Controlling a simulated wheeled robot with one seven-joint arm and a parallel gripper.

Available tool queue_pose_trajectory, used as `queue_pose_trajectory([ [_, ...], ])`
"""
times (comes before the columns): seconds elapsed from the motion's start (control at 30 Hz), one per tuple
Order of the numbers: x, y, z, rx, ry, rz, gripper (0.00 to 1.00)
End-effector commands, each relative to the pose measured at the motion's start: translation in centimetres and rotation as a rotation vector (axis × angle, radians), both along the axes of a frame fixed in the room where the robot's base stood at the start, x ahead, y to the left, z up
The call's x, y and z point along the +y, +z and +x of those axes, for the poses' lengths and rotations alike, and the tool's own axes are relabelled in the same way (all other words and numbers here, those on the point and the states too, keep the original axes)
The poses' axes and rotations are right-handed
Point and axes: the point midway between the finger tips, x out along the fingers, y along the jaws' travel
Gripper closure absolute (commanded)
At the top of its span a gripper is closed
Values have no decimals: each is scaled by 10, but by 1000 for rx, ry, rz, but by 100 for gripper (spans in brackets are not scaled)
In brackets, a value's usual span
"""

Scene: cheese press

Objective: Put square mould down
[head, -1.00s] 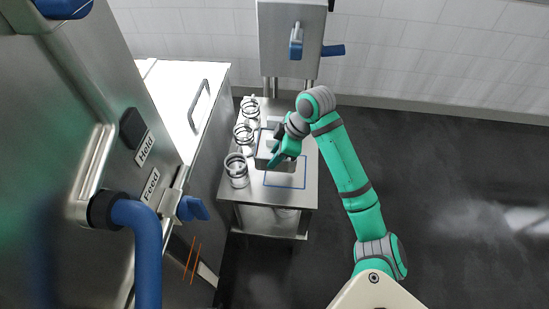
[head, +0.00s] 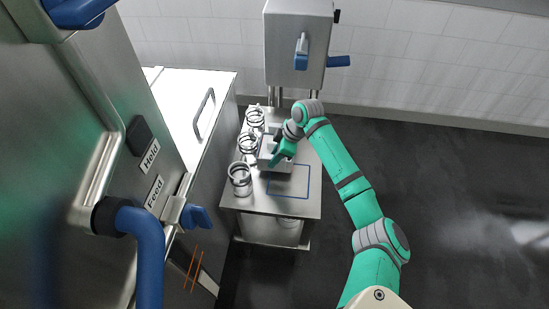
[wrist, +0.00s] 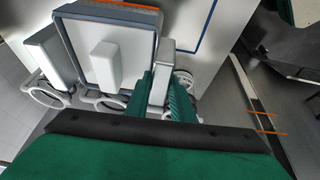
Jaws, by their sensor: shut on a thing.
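The square mould (head: 266,161) is a grey box over the back part of the steel table, next to the metal rings. It also shows in the wrist view (wrist: 88,62), with a blue-grey rim and a pale raised block on its top. My gripper (head: 281,157) is at its right side. In the wrist view my green fingers (wrist: 163,92) are shut around the mould's grey side grip. A blue square outline (head: 308,182) on the table lies bare in front of the mould. Whether the mould's underside touches the table is hidden.
Several metal ring moulds (head: 240,180) stand along the table's left edge, close to the mould. The press (head: 297,45) with blue handles rises behind. A steel cabinet with a white top (head: 190,100) borders the left. The table's front right is clear.

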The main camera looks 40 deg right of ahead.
Motion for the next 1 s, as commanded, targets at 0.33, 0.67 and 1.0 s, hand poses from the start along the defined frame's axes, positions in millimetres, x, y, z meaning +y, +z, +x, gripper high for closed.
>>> queue_pose_trajectory([
  [0.33, -1, -28, 0, -4, -1, -3, 100],
  [0.67, -1, -30, 1, -4, -1, -2, 100],
  [1.0, 0, -32, 0, 0, -1, 0, 60],
])
